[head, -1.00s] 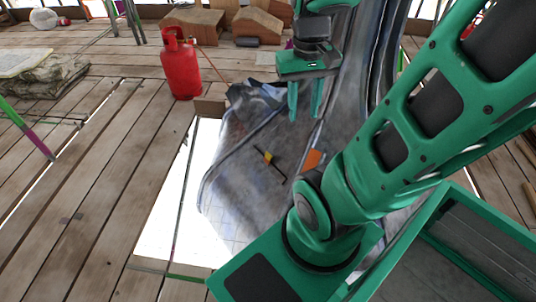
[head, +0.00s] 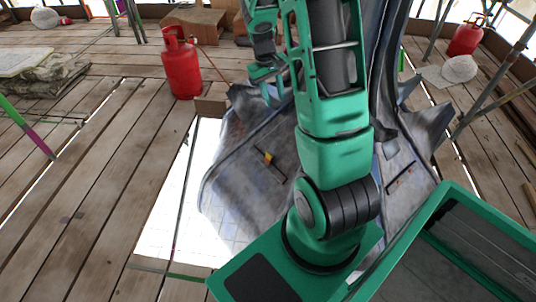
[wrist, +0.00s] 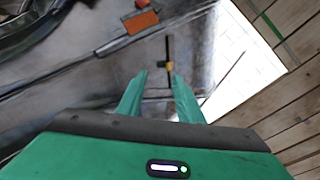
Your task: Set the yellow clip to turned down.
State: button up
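The yellow clip (head: 268,158) sits on a thin dark rod on the grey metal sheet of the spire, left of my arm in the head view. In the wrist view the yellow clip (wrist: 165,65) shows just beyond my fingertips, small against the grey metal, with a dark bar running past it. I cannot tell exactly which way it is turned. My gripper (wrist: 158,76) is open and empty, with a gap between its two green fingers. In the head view my gripper (head: 270,86) hangs above the far part of the sheet, apart from the clip.
An orange block (wrist: 141,22) lies on the metal left of the clip in the wrist view. A bright opening (head: 178,215) in the planks borders the sheet. A red gas cylinder (head: 181,66) stands at back left; another red cylinder (head: 466,36) is at back right.

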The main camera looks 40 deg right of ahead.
jog(key=w+d+f+n, duration=0.15)
jog(key=w+f, duration=0.25)
jog(key=f, duration=0.4)
jog(key=w+d+f, duration=0.2)
jog(key=w+f, duration=0.2)
jog(key=f, duration=0.5)
jog(key=n, duration=0.1)
send_near(269, 153)
jog(key=x, duration=0.9)
jog(key=shift+s+a, duration=0.1)
jog(key=shift+a, duration=0.1)
grip_shut()
jog(key=shift+d, duration=0.1)
